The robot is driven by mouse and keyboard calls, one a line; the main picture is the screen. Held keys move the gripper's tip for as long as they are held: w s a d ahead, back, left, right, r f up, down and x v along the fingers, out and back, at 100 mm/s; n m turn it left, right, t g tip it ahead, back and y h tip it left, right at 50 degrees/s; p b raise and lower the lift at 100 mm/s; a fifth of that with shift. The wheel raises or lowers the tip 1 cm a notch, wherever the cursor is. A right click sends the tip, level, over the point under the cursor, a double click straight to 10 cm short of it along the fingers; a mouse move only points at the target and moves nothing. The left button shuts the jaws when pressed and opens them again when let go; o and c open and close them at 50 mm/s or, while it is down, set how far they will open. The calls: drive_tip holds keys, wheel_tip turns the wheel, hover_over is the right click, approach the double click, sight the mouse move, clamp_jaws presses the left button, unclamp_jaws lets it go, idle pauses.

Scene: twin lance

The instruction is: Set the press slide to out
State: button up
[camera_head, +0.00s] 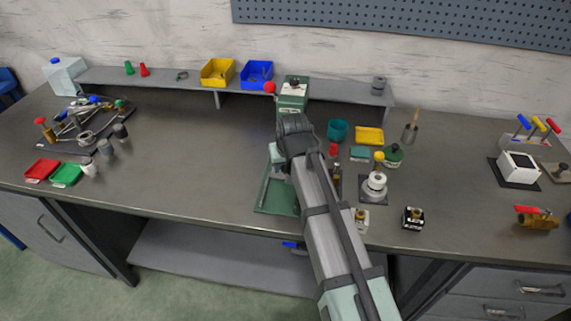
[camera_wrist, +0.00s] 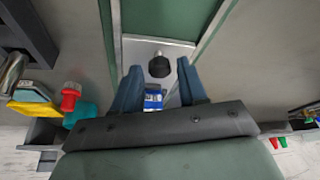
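The green press (camera_head: 292,96) stands at the back middle of the bench, with a red ball on its lever and a green base (camera_head: 272,196) in front. My arm covers much of it in the head view. In the wrist view, a light metal plate, seemingly the press slide (camera_wrist: 140,52), lies between green side parts. A black knob (camera_wrist: 160,65) stands on it. My gripper (camera_wrist: 158,73) is open, with one dark blue finger on each side of the knob in the picture. I cannot tell whether they touch it.
Right of the press are a teal cup (camera_head: 338,130), a yellow tray (camera_head: 369,135), a white-and-grey stand with a yellow knob (camera_head: 375,184) and small bottles. A raised shelf (camera_head: 190,84) with bins runs behind.

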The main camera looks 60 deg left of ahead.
clamp_jaws()
idle(0.3)
drive_tip(key=s+d, duration=0.9)
drive_tip(key=shift+s+d, duration=0.3)
drive_tip(key=shift+o, duration=1)
unclamp_jaws()
drive_tip(key=shift+r, duration=0.1)
drive_tip(key=v, duration=1.3)
drive_tip(key=shift+d+r, duration=0.2)
drive_tip(key=shift+r, duration=0.05)
drive_tip(key=shift+s, duration=0.1)
